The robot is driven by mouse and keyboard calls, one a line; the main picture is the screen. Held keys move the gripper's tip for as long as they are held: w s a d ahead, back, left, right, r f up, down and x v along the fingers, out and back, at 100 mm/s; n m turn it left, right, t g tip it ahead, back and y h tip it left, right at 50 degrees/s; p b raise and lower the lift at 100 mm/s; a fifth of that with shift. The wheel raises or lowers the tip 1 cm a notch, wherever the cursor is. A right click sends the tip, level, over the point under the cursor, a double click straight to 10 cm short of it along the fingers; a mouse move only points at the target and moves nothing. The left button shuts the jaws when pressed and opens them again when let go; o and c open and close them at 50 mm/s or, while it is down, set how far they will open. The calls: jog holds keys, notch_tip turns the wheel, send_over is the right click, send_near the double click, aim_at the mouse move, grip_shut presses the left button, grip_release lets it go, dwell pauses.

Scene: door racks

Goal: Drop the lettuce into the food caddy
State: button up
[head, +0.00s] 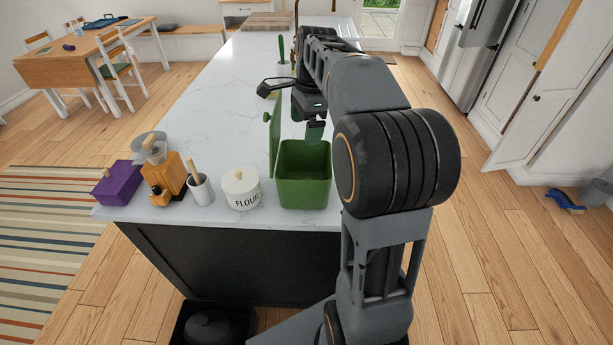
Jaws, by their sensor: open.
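The food caddy (303,192) is a green, square-mouthed bin near the front edge of the white counter. Its green lid (275,137) stands upright and open at its left side. My gripper (315,133) is open and points down above the caddy's back rim; its fingers show only small and partly from behind. I cannot make out any lettuce in this view. The caddy's floor is in shadow, so I cannot tell what lies inside it.
Left of the caddy stand a white flour jar (241,190), a utensil cup (201,189), an orange-brown grinder (165,178) and a purple box (118,186). The counter (205,112) behind them is mostly clear. A blue dustpan (565,201) lies on the floor at right.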

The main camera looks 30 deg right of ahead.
notch_tip(320, 180, up, 9)
jog(key=d+p, duration=0.1)
dwell(0.7)
